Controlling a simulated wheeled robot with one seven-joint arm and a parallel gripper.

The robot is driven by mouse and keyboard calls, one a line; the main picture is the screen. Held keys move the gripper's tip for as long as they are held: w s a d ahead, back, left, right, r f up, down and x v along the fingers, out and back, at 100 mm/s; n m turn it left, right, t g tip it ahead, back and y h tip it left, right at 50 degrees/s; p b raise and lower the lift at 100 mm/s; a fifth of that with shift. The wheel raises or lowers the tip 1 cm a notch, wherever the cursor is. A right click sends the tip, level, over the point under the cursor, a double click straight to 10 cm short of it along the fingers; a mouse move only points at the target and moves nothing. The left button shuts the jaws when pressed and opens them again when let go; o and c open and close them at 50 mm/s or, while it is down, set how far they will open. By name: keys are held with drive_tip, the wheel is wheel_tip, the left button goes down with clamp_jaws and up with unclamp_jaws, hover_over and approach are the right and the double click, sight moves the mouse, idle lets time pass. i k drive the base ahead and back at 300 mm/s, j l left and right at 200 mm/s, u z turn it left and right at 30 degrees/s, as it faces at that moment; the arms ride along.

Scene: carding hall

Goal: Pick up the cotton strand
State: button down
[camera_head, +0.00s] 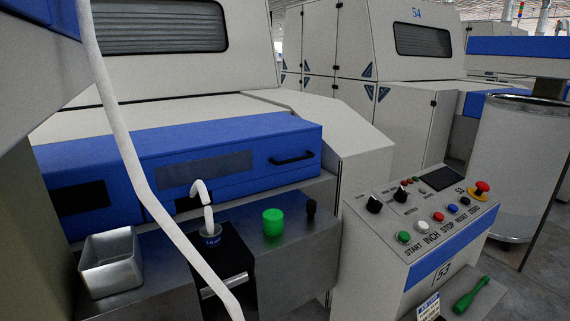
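A long white cotton strand (123,140) runs close in front of me from the top left edge down to the bottom edge, bending midway. A shorter white strand end (207,213) stands up from a small dark cup with a blue band (211,239) and hooks over to the left at its top. I cannot tell whether the two white pieces are joined. The cup sits at a black block (222,262) on the machine's metal shelf. My gripper is not in view.
A metal bin (110,262), a green cylinder (272,222) and a black knob (311,207) are on the shelf. Behind is a blue cover with a black handle (292,158). A control panel (420,222) with buttons stands right, with a green-handled tool (470,295) below it.

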sight(208, 211)
drive_tip(key=i+l+u, duration=0.35)
drive_tip(key=i+l, duration=0.15)
drive_tip(key=i+l+u, duration=0.2)
drive_tip(key=l, duration=0.2)
drive_tip(key=i+l+u, duration=0.2)
drive_tip(key=l, duration=0.15)
drive_tip(key=i+l+u, duration=0.2)
drive_tip(key=l, duration=0.2)
drive_tip(key=i+l+u, duration=0.15)
drive_tip(key=l, duration=0.25)
drive_tip(key=k+j, duration=0.05)
